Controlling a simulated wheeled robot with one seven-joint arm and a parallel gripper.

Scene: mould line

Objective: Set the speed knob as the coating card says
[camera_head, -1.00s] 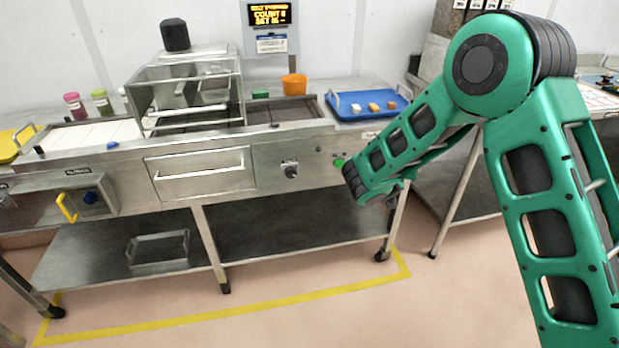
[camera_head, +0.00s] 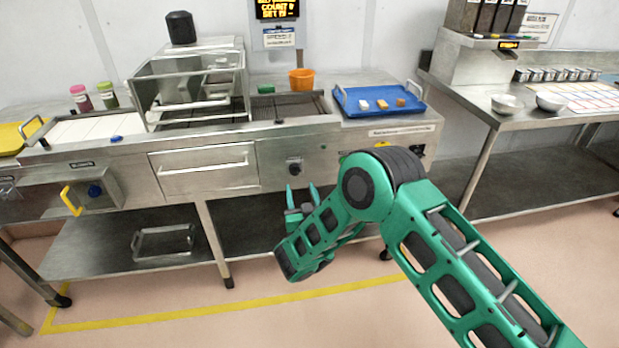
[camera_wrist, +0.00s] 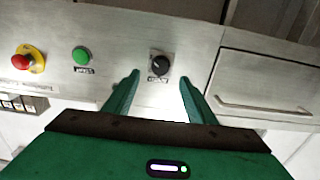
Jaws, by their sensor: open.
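The speed knob (camera_head: 294,168) is a dark round knob on the steel front panel, right of the wide drawer. It also shows in the wrist view (camera_wrist: 160,65), with a small label below it that I cannot read. My gripper (camera_head: 301,187) is open and empty, just below and in front of the knob. In the wrist view, the knob lies beyond the gap between the two green fingers (camera_wrist: 158,88), apart from both. A white-and-blue card (camera_head: 279,38) hangs under the display (camera_head: 277,9) on the back wall. Its text is too small to read, and I cannot tell whether it is the coating card.
A green button (camera_wrist: 81,56) and a red stop button (camera_wrist: 22,61) on yellow sit beside the knob in the wrist view. The drawer (camera_wrist: 268,80) has a protruding handle.

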